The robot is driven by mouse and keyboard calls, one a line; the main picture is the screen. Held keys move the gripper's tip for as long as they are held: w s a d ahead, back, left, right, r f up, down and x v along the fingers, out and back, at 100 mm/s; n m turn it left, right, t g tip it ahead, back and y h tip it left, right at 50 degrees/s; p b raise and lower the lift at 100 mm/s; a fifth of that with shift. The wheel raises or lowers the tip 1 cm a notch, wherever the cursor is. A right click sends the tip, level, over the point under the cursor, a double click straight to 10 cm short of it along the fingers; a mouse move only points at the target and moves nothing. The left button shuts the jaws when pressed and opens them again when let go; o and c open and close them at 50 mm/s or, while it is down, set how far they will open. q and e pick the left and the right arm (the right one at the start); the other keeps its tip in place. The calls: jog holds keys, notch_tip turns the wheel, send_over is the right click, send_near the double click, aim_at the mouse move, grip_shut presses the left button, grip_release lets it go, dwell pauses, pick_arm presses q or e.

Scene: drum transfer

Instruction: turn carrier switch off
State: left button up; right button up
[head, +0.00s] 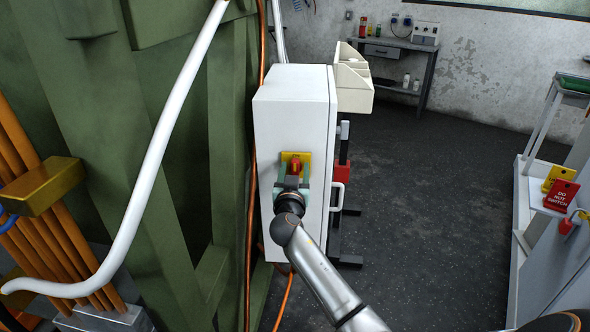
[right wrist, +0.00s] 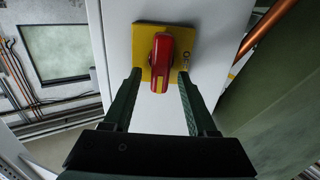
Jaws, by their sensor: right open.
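The carrier switch is a red rotary handle (right wrist: 162,62) on a yellow plate (right wrist: 183,40), mounted on the front of a white cabinet (head: 290,105). In the right wrist view the handle stands upright, its long axis vertical. In the head view the red handle (head: 295,166) shows just beyond my right gripper (head: 292,178). My right gripper is open, and in the right wrist view its two dark fingers (right wrist: 158,78) stand on either side of the handle's lower end, with gaps between. Whether the fingertips reach the plate is hard to tell. My left gripper is not in view.
A green steel structure (head: 95,60) with a white hose (head: 165,130) and orange pipes stands left of the cabinet. A cream bin (head: 352,85) is behind it. A red "do not switch" tag (head: 561,195) is at the right. The dark floor (head: 430,190) between is clear.

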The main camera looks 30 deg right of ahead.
grip_shut()
dwell(0.4)
